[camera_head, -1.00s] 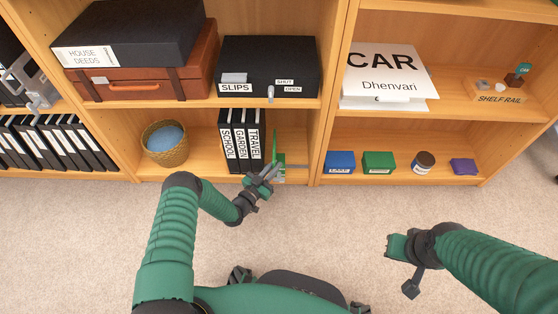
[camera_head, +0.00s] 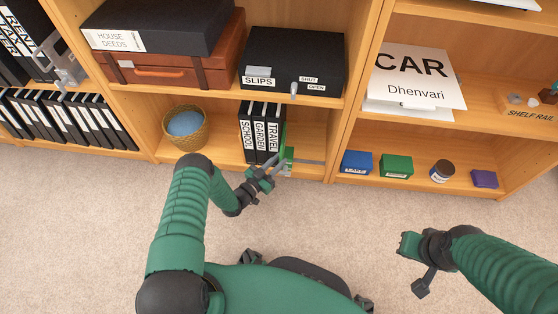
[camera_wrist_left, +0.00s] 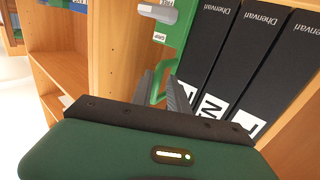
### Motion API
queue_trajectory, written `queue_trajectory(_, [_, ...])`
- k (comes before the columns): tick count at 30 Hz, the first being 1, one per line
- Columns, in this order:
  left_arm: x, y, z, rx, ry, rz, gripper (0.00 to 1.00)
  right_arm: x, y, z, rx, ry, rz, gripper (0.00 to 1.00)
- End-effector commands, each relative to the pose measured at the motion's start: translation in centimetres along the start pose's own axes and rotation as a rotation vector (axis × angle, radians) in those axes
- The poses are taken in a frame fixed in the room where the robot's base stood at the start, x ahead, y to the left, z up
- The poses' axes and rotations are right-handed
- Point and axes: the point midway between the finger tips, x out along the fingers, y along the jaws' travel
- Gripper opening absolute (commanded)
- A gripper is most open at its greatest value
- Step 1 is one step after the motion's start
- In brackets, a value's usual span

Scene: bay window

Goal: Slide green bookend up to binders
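The green bookend (camera_head: 284,138) stands upright on the lower shelf, just right of the black binders (camera_head: 261,133) labelled SCHOOL, GARDEN and TRAVEL. Only a very thin gap, if any, shows between them in the head view. In the left wrist view the bookend (camera_wrist_left: 181,22) is left of the binders (camera_wrist_left: 236,60). My left gripper (camera_head: 270,174) is at the bookend's front edge.
A wicker basket (camera_head: 186,128) stands left of the binders. A grey strip (camera_head: 308,162) runs along the shelf right of the bookend. Past the upright divider are a blue box (camera_head: 356,162), a green box (camera_head: 396,166), a jar (camera_head: 442,171) and a purple item (camera_head: 485,179).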

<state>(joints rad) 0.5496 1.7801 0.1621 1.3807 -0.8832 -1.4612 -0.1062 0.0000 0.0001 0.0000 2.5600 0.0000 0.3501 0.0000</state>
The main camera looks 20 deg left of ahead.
Motion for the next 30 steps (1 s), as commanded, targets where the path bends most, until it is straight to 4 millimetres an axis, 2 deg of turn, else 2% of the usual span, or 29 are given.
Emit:
queue_trajectory(5, [-3.6,0.0,-0.6,-0.003,-0.005,-0.003,0.19,-2.5,0.0,-0.6,0.000,0.000,0.000,0.00])
queue_trajectory(10, [-8.7,0.0,-0.6,-0.003,-0.006,-0.003,0.19,-4.7,0.0,-1.1,0.000,0.000,0.000,0.00])
queue_trajectory(15, [-13.3,-0.1,-0.3,-0.003,-0.006,-0.004,0.19,-6.2,0.0,-1.5,0.000,0.000,0.000,0.00])
queue_trajectory(18, [-15.2,-0.1,-0.1,-0.001,-0.005,-0.004,0.19,-6.7,0.0,-1.6,0.000,0.000,0.000,0.00])
queue_trajectory(22, [-16.4,-0.1,0.1,-0.002,-0.004,-0.002,0.19,-6.9,0.0,-1.6,0.000,0.000,0.000,0.00])
queue_trajectory(30, [-16.6,-0.1,0.2,-0.002,-0.003,-0.002,0.19,-6.8,0.0,-1.6,0.000,0.000,0.000,0.00])
